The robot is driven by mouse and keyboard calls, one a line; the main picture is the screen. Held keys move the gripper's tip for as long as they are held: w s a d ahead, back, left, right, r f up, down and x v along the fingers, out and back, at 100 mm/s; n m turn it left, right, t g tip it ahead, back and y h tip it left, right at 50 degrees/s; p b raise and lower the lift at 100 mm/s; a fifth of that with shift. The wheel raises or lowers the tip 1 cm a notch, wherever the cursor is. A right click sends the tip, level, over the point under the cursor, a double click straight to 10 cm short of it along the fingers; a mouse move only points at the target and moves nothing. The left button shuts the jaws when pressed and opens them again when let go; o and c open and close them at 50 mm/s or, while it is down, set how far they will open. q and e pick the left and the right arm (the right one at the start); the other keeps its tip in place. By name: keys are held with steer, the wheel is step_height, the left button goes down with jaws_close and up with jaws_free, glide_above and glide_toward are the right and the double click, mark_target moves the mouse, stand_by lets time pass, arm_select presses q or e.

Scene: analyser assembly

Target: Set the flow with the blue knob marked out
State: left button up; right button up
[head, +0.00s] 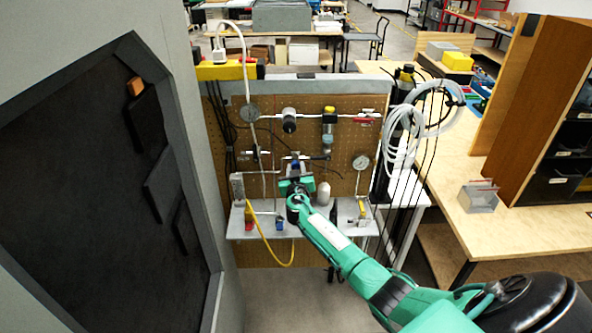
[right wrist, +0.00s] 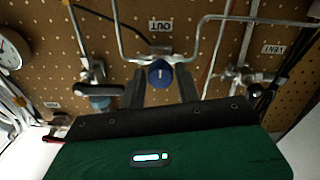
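The blue knob (right wrist: 160,73) is on a metal pipe fitting on the pegboard, by an upside-down OUT label (right wrist: 160,25) in the right wrist view. A white mark shows on its face. My right gripper (right wrist: 162,83) is open, one dark finger on each side of the knob, with a visible gap on both sides. In the head view my right gripper (head: 296,180) is at the middle of the pegboard and mostly hides the knob. My left gripper is not in view.
The pegboard (head: 340,105) carries pipes, valves and a round gauge (head: 361,162). A grey shelf (head: 345,213) runs below with small fittings and a yellow hose (head: 280,262). A VENT label (right wrist: 273,48) and another valve lie to the right in the wrist view. A dark-panelled cabinet stands at left.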

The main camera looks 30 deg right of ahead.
steer(key=c, duration=0.6)
steer(key=shift+o, duration=0.2)
